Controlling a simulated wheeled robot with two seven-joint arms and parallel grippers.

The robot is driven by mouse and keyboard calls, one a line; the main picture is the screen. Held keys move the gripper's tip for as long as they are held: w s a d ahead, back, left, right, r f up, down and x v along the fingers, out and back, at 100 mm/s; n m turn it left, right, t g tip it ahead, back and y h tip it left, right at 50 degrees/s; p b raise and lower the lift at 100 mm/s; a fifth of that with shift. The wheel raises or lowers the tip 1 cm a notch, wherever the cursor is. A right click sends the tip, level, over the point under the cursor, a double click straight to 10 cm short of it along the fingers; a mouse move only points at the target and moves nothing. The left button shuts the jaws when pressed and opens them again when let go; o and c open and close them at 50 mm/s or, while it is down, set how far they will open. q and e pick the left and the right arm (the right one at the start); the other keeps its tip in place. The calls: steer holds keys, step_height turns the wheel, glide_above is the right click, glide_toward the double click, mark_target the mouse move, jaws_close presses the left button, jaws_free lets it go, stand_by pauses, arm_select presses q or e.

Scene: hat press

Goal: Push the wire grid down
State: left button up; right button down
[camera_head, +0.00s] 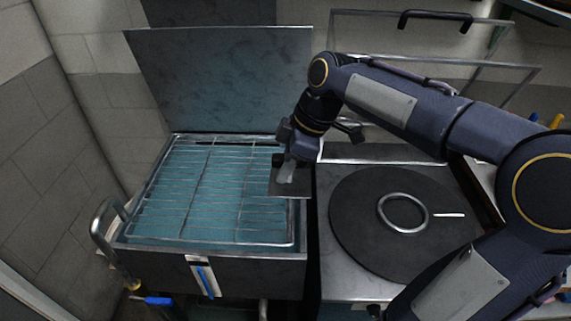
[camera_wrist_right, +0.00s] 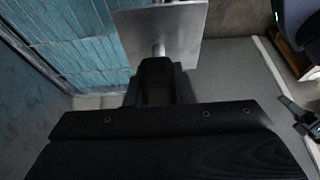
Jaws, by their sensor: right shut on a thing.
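The wire grid (camera_head: 197,190) lies in a rectangular open vat (camera_head: 240,272) with blue-green liquid, at the left in the head view. It also shows at the upper left in the wrist view (camera_wrist_right: 62,42). My right gripper (camera_head: 288,160) is over the vat's right side and points down. It is shut on the metal stem of a flat square pusher plate (camera_head: 291,188). The plate shows at the top of the wrist view (camera_wrist_right: 180,25). It overlaps the grid's right edge in the head view; I cannot tell whether they touch. My left gripper is not in view.
The vat's raised lid (camera_head: 225,75) stands behind it. A curved metal handle (camera_head: 103,225) is at its left. To the right is a worktop with a round dark plate (camera_head: 370,245) and a metal ring (camera_head: 391,222). A black-handled lid frame (camera_head: 437,16) stands behind.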

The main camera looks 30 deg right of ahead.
steer(key=b, duration=1.6)
glide_toward(286, 241)
steer(key=a+f, duration=0.1)
steer(key=w+a+f, duration=0.1)
steer(key=f, duration=0.1)
steer(key=w+a+f, duration=0.1)
steer(key=shift+w+a+f, duration=0.1)
steer(key=shift+f, duration=0.2)
steer(key=shift+f+b, duration=0.35)
steer(key=shift+f, duration=0.35)
steer(key=c, duration=1.3)
jaws_free()
steer(key=shift+f, duration=0.1)
steer(key=shift+o, duration=0.3)
